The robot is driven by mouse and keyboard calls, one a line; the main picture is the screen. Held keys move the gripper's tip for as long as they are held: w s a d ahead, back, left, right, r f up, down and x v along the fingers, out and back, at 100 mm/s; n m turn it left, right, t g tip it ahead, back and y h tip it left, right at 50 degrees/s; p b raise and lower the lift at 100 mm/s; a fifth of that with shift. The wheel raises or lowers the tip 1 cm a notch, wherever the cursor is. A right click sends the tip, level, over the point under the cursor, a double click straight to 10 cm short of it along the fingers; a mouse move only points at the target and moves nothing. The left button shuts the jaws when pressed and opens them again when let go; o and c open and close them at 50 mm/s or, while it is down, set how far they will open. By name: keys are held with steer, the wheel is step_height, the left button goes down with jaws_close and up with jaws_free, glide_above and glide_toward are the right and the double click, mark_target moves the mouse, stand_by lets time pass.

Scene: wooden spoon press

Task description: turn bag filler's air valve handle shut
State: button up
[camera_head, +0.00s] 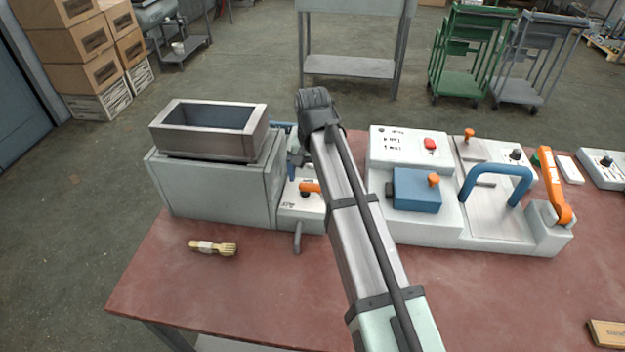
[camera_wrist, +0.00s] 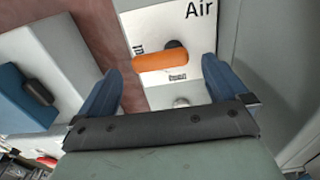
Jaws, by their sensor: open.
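The bag filler (camera_head: 215,190) is a grey box with an open metal hopper on top, at the left of the table in the head view. Its white valve panel (camera_head: 290,212) is on its right side. The orange air valve handle (camera_head: 311,187) sits on this panel, partly behind my arm. In the wrist view the handle (camera_wrist: 160,62) lies crosswise below the word "Air", with a dark round knob behind its right end. My gripper (camera_wrist: 163,72) is open, its blue fingers on either side of the handle in the picture. I cannot tell whether they touch it.
A white machine with a blue block (camera_head: 415,190), a blue hoop handle (camera_head: 497,180) and an orange lever (camera_head: 553,185) stands right of my arm. A brush (camera_head: 213,248) lies at the front left. A grey lever (camera_head: 297,237) hangs below the valve panel. The front table is mostly clear.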

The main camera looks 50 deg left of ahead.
mark_target(313, 184)
step_height(313, 184, up, 11)
steer(key=shift+r, duration=0.15)
stand_by(0.8)
